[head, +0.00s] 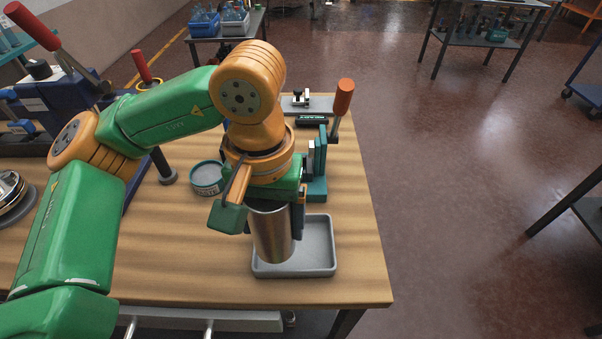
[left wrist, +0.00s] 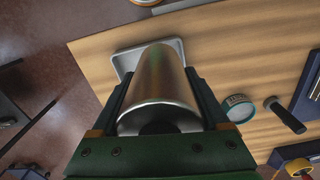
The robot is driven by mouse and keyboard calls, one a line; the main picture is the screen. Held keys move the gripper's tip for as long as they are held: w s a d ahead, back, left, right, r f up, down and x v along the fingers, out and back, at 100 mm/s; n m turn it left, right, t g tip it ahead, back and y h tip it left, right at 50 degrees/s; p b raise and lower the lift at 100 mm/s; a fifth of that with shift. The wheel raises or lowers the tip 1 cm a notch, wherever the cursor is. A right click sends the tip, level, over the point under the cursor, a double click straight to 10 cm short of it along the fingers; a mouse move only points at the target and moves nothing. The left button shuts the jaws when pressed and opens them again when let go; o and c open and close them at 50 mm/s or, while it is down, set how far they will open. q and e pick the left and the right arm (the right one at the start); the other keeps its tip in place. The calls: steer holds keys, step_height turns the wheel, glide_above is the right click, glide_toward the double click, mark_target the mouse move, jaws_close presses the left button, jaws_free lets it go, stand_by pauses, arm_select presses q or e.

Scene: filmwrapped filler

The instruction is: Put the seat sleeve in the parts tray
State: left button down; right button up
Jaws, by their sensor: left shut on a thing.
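The seat sleeve, a shiny metal cylinder (head: 272,238), is held upright in my left gripper (head: 272,208). The gripper is shut on it, with a finger on either side; this also shows in the left wrist view, where the sleeve (left wrist: 160,85) fills the middle. The parts tray (head: 318,262) is a shallow grey tray near the table's front right. The sleeve's lower end is over the tray's left part in the head view; I cannot tell whether it touches the tray floor. In the left wrist view the tray (left wrist: 127,60) shows beyond the sleeve. My right gripper is not in view.
A round teal-edged tin (head: 207,178) stands left of the gripper on the wooden table (head: 190,270). A teal fixture with an orange-handled lever (head: 342,97) stands behind the tray. A dark post (head: 162,165) stands farther left.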

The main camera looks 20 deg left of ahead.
arm_select(q)
steer(key=w+f+p, duration=0.1)
steer(key=f, duration=0.1)
steer(key=w+a+f, duration=0.1)
steer(key=f, duration=0.2)
steer(key=w+f+p, duration=0.1)
steer(key=f, duration=0.2)
steer(key=shift+w+a+p, duration=0.15)
steer(key=shift+w+p, duration=0.2)
steer(key=shift+w, duration=0.05)
steer(key=shift+f+b, duration=0.35)
steer(key=shift+b, duration=0.05)
jaws_free()
steer(key=shift+r+p, duration=0.35)
steer(key=shift+p, duration=0.05)
steer(key=shift+r+b, duration=0.25)
steer(key=shift+b, duration=0.1)
step_height(320, 180, up, 11)
steer(key=b, duration=0.1)
steer(key=shift+r, duration=0.15)
